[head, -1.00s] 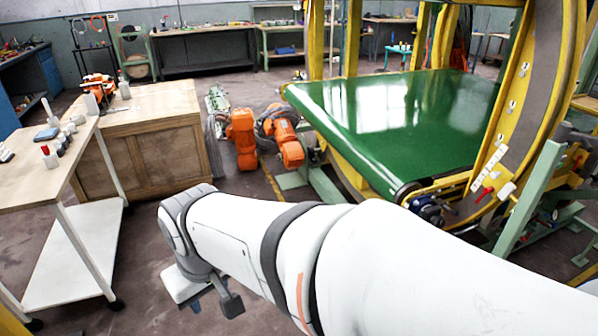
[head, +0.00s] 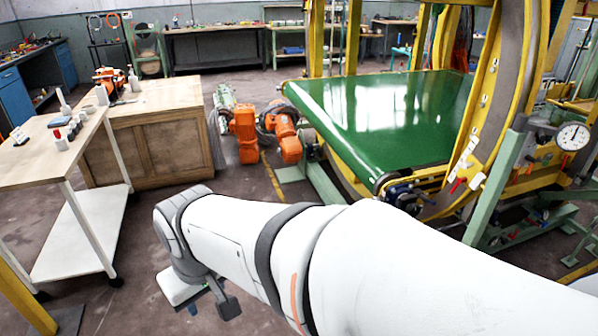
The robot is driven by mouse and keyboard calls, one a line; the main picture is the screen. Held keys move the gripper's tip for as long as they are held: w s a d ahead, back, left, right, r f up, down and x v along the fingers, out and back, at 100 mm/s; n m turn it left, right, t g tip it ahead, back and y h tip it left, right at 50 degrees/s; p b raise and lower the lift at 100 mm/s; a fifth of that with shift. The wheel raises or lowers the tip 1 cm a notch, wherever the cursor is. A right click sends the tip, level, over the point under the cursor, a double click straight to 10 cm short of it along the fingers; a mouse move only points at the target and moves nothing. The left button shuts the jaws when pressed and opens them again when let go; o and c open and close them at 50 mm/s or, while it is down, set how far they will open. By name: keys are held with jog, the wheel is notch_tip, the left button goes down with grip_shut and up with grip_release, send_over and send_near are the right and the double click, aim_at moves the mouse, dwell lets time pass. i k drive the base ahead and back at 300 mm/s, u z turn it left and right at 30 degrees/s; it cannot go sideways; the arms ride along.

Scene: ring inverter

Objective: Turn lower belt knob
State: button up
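The ring inverter machine has a green belt (head: 385,115) inside a yellow ring frame (head: 497,110). A small red handle (head: 457,185) and a dark blue fitting (head: 408,192) sit at the belt's near right corner. I cannot tell which part is the lower belt knob. My white arm crosses the foreground from the lower right to the left. My gripper (head: 205,297) is at its far end, low over the floor, well left of the machine and touching nothing I can see. The arm hides part of it, and its opening is unclear.
A round pressure gauge (head: 572,136) stands on the right, behind a green post (head: 497,187). Orange motors (head: 243,134) lie on the floor left of the belt. A wooden cabinet (head: 150,140) and a white trolley (head: 82,232) stand at left. Floor between trolley and arm is clear.

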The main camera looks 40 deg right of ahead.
aim_at(413, 211)
jog(key=u, duration=0.05)
jog(key=k, duration=1.15)
jog(key=z, duration=1.8)
jog(key=i, duration=0.5)
jog(key=z, duration=0.1)
